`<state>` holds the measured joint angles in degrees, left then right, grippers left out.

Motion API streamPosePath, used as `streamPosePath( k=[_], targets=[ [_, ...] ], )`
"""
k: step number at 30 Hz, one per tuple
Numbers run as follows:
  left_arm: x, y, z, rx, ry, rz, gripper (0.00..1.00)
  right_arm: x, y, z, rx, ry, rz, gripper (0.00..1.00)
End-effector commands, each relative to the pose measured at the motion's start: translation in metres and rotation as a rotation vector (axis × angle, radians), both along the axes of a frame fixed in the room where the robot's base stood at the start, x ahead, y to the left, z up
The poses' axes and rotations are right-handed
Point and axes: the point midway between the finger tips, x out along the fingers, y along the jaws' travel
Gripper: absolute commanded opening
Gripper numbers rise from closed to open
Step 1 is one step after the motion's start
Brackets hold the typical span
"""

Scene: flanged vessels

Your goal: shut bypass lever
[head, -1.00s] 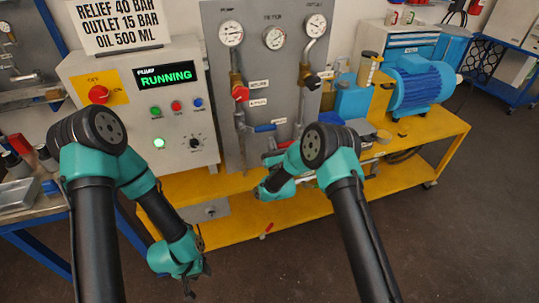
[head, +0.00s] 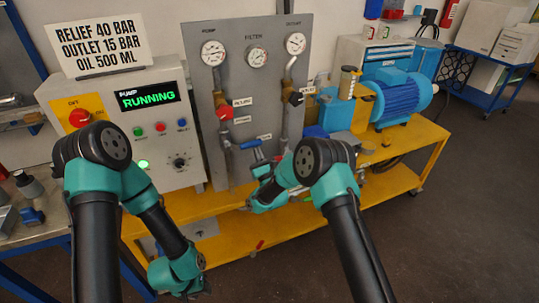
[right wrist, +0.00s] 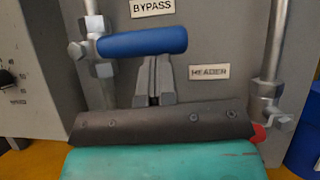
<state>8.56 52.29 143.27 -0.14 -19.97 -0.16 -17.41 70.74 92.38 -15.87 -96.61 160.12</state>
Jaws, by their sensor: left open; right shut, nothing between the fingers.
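The bypass lever has a blue handle (head: 250,144) on the lower part of the grey panel (head: 238,80). In the right wrist view the handle (right wrist: 143,41) lies nearly level, pointing right from its valve on a vertical pipe, below the BYPASS label (right wrist: 152,7). My right gripper (head: 258,165) is shut and empty. In the right wrist view its fingertips (right wrist: 155,70) are just under the handle; whether they touch it I cannot tell. My left gripper (head: 204,286) is open and empty, low in front of the yellow bench, partly hidden by its own wrist.
A red lever (head: 225,112) and a black knob (head: 295,98) sit higher on the panel. The pump control box (head: 130,125) reads RUNNING, left of the panel. A HEADER label (right wrist: 209,71) and a pipe (right wrist: 271,60) are right of my right fingers.

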Motion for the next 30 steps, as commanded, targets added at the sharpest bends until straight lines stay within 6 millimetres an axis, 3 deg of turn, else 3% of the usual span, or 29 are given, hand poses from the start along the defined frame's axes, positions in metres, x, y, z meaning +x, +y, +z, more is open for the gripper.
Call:
streamPosePath(
  k=[3, 17, 22, 27, 30],
  targets=[
    [0.000, 0.000, 0.000, 0.000, 0.000, 0.001, 0.43, 0.001, 0.012, 0.012, -0.015, -0.029, 0.015, 0.00],
    [0.000, 0.000, 0.000, 0.000, 0.000, 0.001, 0.43, 0.001, 0.014, 0.013, -0.015, -0.037, 0.018, 0.00],
    [0.000, 0.000, 0.000, 0.000, 0.000, 0.001, 0.43, -0.002, 0.012, -0.005, -0.017, -0.029, 0.017, 0.00],
    [0.000, 0.000, 0.000, 0.000, 0.000, 0.001, 0.43, -0.007, 0.007, -0.037, -0.021, -0.014, 0.014, 0.00],
    [0.000, 0.000, 0.000, 0.000, 0.000, 0.001, 0.43, -0.023, -0.001, -0.048, -0.022, -0.012, 0.013, 0.00]
  ],
)
